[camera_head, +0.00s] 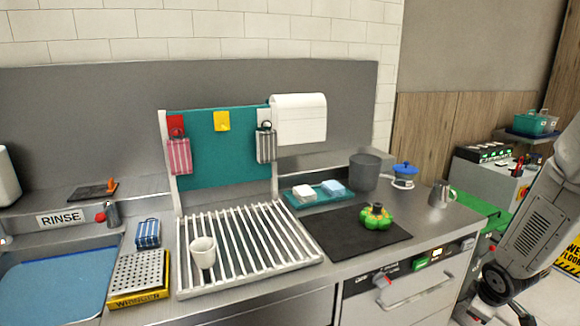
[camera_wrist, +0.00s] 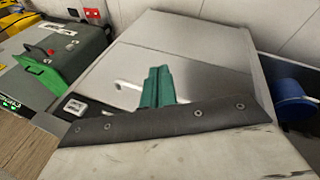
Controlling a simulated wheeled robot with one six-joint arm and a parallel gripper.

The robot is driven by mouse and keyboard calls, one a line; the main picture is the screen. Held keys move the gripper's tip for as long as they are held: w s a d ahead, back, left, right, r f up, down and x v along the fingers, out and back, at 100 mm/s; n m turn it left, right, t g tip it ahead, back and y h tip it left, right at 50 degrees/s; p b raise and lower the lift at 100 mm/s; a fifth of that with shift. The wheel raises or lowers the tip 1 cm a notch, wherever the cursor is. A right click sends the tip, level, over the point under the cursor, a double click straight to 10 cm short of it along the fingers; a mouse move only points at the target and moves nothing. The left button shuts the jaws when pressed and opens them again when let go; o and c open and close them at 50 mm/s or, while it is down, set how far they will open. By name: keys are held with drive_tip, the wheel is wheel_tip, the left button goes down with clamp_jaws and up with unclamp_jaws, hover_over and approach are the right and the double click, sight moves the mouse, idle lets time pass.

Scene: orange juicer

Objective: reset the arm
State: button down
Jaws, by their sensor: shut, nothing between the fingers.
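My arm (camera_head: 535,225) shows at the right edge of the head view, beyond the right end of the counter. It is bent, and its end is partly cut off by the frame. In the wrist view my gripper (camera_wrist: 158,85) shows as two teal fingers close together above a dark bolted bar. It is shut with nothing held. It points toward a grey surface with a white handle-like part, and contact cannot be told.
On the counter, a green juicer-like item (camera_head: 379,221) sits on a black mat (camera_head: 345,240). A metal pitcher (camera_head: 440,194), a grey pot (camera_head: 366,174) and a white cup (camera_head: 203,253) stand nearby. A grey machine (camera_head: 490,180) stands at the right.

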drive_tip(key=s+a+r+m+g+y, duration=0.1)
drive_tip(key=s+a+r+m, duration=0.3)
drive_tip(key=s+a+r, duration=0.7)
drive_tip(key=s+a+r+m+g+y, duration=0.1)
drive_tip(key=s+a+r+m, duration=0.2)
drive_tip(key=s+a+r, duration=0.9)
wheel_tip(320, 180, up, 6)
drive_tip(key=shift+s+a+f+m+g, duration=0.2)
drive_tip(key=shift+s+a+m+g, duration=0.15)
drive_tip(key=shift+s, duration=0.55)
